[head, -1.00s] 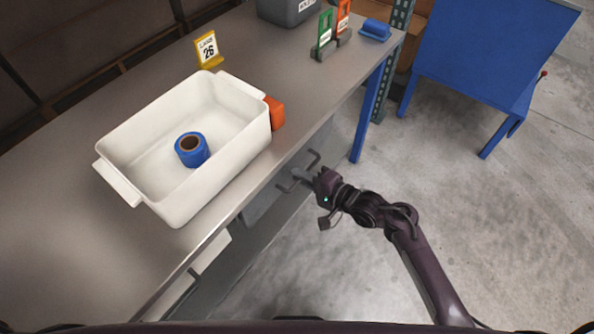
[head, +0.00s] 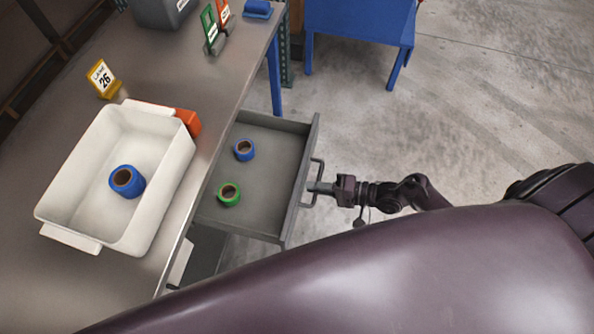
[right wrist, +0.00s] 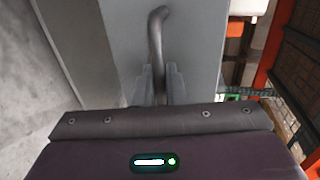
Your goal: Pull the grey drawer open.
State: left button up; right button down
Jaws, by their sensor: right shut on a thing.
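The grey drawer (head: 270,205) stands pulled well out from under the table in the head view. A blue tape roll (head: 244,149) and a green tape roll (head: 229,194) lie inside it. My right gripper (head: 316,187) is at the bar handle (head: 319,170) on the drawer front. In the right wrist view, the fingers (right wrist: 160,85) are shut on the handle (right wrist: 157,40), one on each side. The left gripper is not in view.
On the table (head: 60,130) stands a white bin (head: 70,238) holding a blue tape roll (head: 127,181). An orange thing (head: 189,121) is beside the bin. A yellow sign (head: 103,78) is behind it. A blue table (head: 360,25) stands at the back. The floor right of the drawer is clear.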

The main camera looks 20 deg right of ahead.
jog(key=shift+f+v, duration=0.25)
jog(key=shift+v, duration=0.85)
jog(key=c, duration=1.6)
grip_release()
jog(key=shift+c, duration=0.2)
jog(key=shift+d, duration=0.15)
jog(key=v, duration=0.7)
jog(key=shift+s+d, duration=0.2)
jog(key=shift+s, duration=0.05)
